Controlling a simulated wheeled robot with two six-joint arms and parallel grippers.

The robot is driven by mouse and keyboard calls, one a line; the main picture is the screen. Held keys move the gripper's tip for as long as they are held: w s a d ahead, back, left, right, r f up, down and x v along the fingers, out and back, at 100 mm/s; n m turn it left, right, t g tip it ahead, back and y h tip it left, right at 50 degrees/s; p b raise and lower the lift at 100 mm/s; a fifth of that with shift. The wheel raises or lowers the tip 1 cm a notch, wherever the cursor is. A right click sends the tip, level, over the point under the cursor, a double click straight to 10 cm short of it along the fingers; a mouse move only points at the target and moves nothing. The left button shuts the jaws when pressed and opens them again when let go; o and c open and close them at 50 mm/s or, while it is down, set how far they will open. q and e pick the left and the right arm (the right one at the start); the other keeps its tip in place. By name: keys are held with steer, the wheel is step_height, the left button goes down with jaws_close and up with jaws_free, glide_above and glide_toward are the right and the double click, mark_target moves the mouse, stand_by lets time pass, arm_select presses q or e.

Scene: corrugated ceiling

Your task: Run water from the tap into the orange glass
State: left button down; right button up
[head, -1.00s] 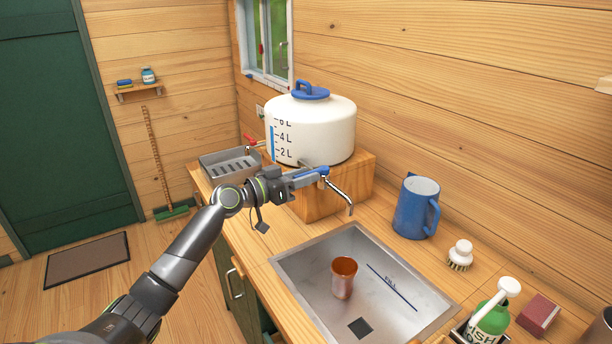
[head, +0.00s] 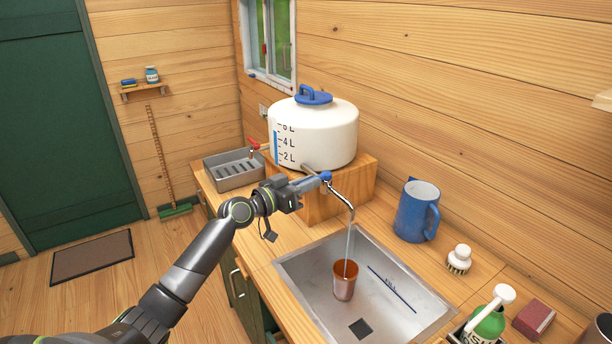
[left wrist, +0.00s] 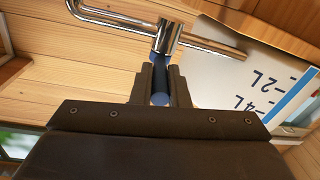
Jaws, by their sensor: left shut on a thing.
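The orange glass (head: 345,284) stands upright in the metal sink (head: 310,290). The chrome tap (head: 343,194) comes from the white tank (head: 335,133), and a thin stream of water (head: 349,243) falls from its spout into the glass. The water level inside the glass cannot be made out. My left gripper (head: 322,180) is shut on the tap's blue handle (head: 327,176). In the left wrist view the blue handle (left wrist: 161,80) sits between the fingers, below the chrome tap body (left wrist: 168,37). My right gripper is not in view.
A blue jug (head: 413,215), a white brush (head: 460,257), a green soap bottle (head: 487,327) and a red sponge (head: 534,318) stand right of the sink.

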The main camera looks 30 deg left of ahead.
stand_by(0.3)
arm_select(q)
steer(key=c, duration=1.4)
jaws_free()
steer(key=shift+w, duration=0.1)
steer(key=b+v, duration=0.6)
steer(key=v, duration=1.1)
steer(key=shift+s+b, duration=0.25)
steer(key=shift+b, duration=0.05)
